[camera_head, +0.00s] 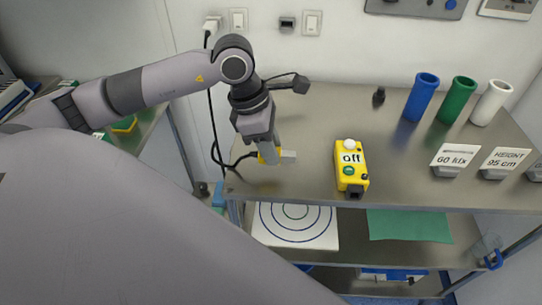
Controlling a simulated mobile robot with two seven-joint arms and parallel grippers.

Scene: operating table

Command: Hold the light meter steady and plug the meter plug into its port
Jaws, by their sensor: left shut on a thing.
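The light meter (351,172) is a yellow box on the steel table, with an "off" label, a white dome at its far end and a green button. A dark piece, possibly the port, shows at its near end. My left gripper (270,156) is at the table's left part, left of the meter and apart from it. A black cable runs from the plug to the left. My right gripper is not in view.
Blue (421,97), green (459,101) and white (491,103) cylinders stand at the back right. Label stands, including "60 klx" (454,157), are right of the meter. A lower shelf holds a ringed white sheet (296,226) and green cloth (409,225). The table between gripper and meter is clear.

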